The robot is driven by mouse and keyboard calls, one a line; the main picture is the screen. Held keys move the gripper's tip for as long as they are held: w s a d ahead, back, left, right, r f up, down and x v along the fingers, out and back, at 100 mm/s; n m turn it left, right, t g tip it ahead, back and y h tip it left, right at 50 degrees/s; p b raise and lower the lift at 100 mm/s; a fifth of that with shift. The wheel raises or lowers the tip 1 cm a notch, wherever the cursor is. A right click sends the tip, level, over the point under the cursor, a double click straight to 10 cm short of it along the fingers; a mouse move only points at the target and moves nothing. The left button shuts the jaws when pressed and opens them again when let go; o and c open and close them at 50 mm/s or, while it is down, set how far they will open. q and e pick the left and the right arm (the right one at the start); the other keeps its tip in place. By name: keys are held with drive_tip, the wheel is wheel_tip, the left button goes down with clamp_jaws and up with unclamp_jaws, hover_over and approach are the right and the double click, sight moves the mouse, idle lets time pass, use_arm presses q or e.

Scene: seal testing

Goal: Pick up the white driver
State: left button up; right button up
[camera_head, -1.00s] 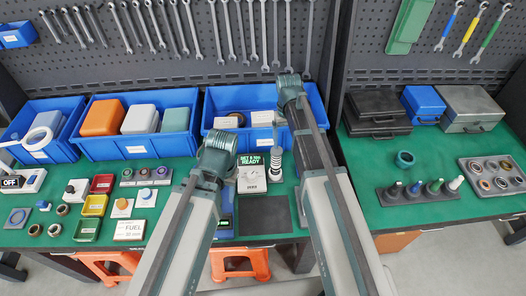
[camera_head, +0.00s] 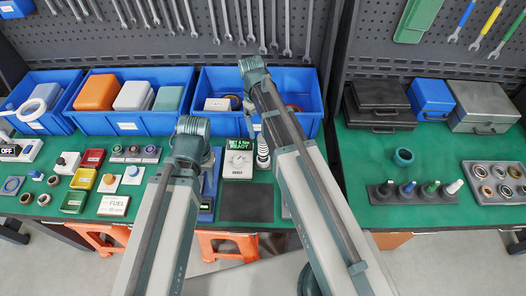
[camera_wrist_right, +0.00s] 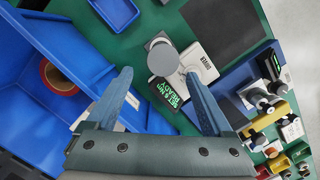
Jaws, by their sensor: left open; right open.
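The white driver (camera_head: 454,187) stands upright at the right end of a dark rack (camera_head: 408,198) on the right part of the green table. Black, blue and green drivers stand left of it in the same rack. My left gripper (camera_head: 207,158) is mostly hidden by its own arm, near the middle-left of the table, far from the driver. In the right wrist view my right gripper (camera_wrist_right: 157,77) is open and empty, above a grey round-topped post (camera_wrist_right: 163,58) and the table's middle. The driver is not in that view.
Blue bins (camera_head: 127,119) line the back of the table. A device with a green-lit display (camera_head: 240,145) stands in the middle. A teal ring (camera_head: 403,157) lies behind the rack, and a tray of rings (camera_head: 475,193) is right of it. Black, blue and grey cases stand behind.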

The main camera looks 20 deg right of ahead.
sight(264, 150)
use_arm(q)
wheel_tip(264, 150, down, 7)
drive_tip(key=b, duration=0.5)
drive_tip(key=shift+r+b, duration=0.2)
drive_tip(key=shift+b, duration=0.1)
use_arm(e)
drive_tip(key=f, duration=0.4)
drive_tip(key=s+f, duration=0.1)
drive_tip(key=f, duration=0.1)
drive_tip(key=shift+d+f, duration=0.25)
drive_tip(key=shift+f, duration=0.05)
use_arm(q)
wheel_tip(264, 150, down, 5)
drive_tip(key=b, duration=0.5)
use_arm(e)
drive_tip(key=f, duration=0.2)
drive_tip(key=s+f, duration=0.1)
drive_tip(key=f, duration=0.2)
drive_tip(key=shift+d, duration=0.2)
drive_tip(key=shift+r, duration=0.1)
drive_tip(key=shift+c, duration=0.3)
clamp_jaws()
